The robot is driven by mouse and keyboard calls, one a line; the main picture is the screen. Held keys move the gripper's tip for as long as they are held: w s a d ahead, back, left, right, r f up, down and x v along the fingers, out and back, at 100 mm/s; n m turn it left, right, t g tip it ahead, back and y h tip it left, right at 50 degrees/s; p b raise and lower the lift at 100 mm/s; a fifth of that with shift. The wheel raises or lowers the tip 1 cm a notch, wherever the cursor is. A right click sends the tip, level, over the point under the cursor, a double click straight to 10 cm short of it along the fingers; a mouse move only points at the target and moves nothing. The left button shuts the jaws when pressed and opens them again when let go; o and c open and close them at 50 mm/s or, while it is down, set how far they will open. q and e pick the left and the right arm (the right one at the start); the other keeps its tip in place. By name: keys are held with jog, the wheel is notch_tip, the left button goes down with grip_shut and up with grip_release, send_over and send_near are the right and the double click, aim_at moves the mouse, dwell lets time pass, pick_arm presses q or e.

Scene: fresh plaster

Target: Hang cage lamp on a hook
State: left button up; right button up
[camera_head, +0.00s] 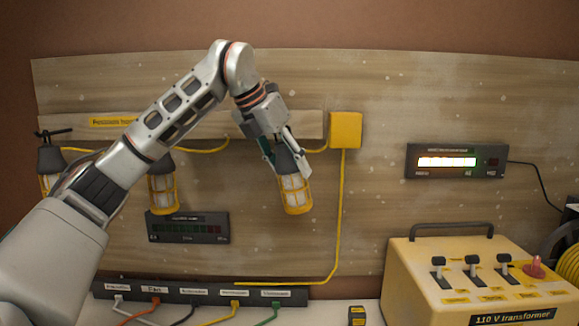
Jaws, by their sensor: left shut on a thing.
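My left gripper (282,152) is shut on the dark top of a yellow cage lamp (295,192). The lamp hangs below the fingers, slightly tilted, in front of the wooden board (370,215). A second cage lamp (162,187) hangs to the left, with its top partly behind my forearm. A third cage lamp (50,168) hangs at the far left below a dark hook (54,133). Any hook near the held lamp is hidden by my gripper. My right gripper is not in view.
A yellow box (346,130) with a yellow cable is on the board, right of the gripper. A display (455,161) is further right. A yellow transformer (470,285) stands at lower right. A labelled socket strip (200,294) runs along the bottom.

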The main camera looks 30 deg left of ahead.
pick_arm(q)
jog(key=o, duration=1.4)
jog(key=v, duration=1.2)
jog(key=shift+r, duration=0.1)
jog(key=shift+a, duration=0.1)
